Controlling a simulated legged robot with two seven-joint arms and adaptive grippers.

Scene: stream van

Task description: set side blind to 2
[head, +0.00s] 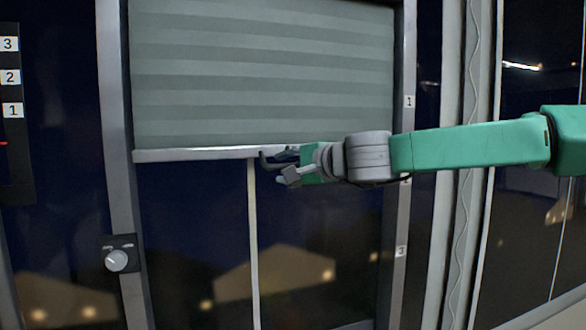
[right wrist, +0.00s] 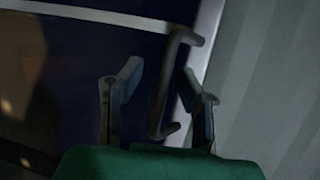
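The side blind (head: 260,75) is a grey-green striped shade, partly lowered over a dark window. Its pale bottom rail (head: 195,154) hangs between mark 1 (head: 409,102) and mark 2 (head: 405,180) on the right frame post, nearer to 2. Mark 3 (head: 401,251) is lower. My right gripper (head: 284,166) is at the rail. In the right wrist view its two fingers (right wrist: 165,95) stand apart, with the dark blind handle (right wrist: 160,90) between them. I see clear gaps beside the handle, so it looks unclamped. My left gripper is out of view.
A round knob (head: 116,260) on a dark plate sits on the left frame post. A dark strip at the far left carries labels 3, 2 and 1 (head: 12,110) and a red line. A thin cable (head: 470,120) hangs right of the window.

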